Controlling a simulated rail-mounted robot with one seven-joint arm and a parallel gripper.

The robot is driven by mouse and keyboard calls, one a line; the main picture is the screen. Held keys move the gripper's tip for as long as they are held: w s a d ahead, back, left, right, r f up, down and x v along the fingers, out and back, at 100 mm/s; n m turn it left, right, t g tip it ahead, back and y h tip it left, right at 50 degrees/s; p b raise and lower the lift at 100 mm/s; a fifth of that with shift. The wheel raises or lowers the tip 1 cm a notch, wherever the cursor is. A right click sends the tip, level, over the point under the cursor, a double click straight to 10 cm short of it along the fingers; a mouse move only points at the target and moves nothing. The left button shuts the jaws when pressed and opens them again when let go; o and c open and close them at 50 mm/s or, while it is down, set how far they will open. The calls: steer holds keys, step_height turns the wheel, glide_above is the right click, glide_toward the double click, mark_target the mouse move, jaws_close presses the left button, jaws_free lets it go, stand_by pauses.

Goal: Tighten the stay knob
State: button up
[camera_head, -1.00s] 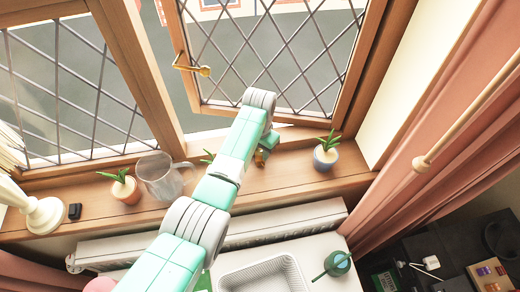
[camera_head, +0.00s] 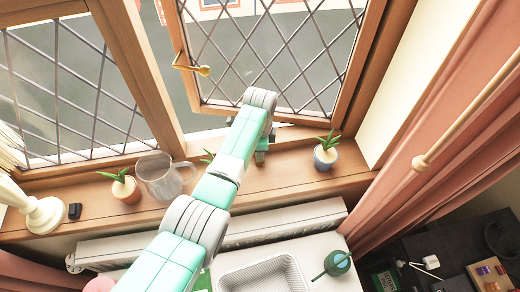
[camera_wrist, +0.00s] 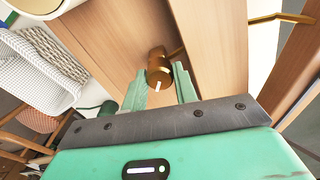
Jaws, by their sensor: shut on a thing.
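The stay knob (camera_wrist: 158,67) is a brass cylinder with a white mark on its near end, seen in the wrist view. A thin brass rod (camera_wrist: 177,51) shows beside it against the wood. My gripper (camera_wrist: 159,88) has its two green fingers on either side of the knob and is shut on it. In the head view my gripper (camera_head: 262,152) is at the window sill (camera_head: 285,178), below the open casement window (camera_head: 270,110). My wrist hides most of the knob there.
A glass jug (camera_head: 160,178) and an orange pot (camera_head: 126,190) stand left on the sill. A brass window handle (camera_head: 190,68) sticks out from the casement. A white basket (camera_head: 265,275) is below.

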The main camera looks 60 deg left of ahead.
steer(key=m, duration=0.5)
steer(key=shift+r+m, duration=0.1)
steer(key=shift+m, duration=2.3)
steer(key=o, duration=1)
steer(key=shift+c, duration=0.2)
step_height(320, 180, up, 8)
steer(key=shift+f+b, duration=0.1)
steer(key=shift+b, duration=0.2)
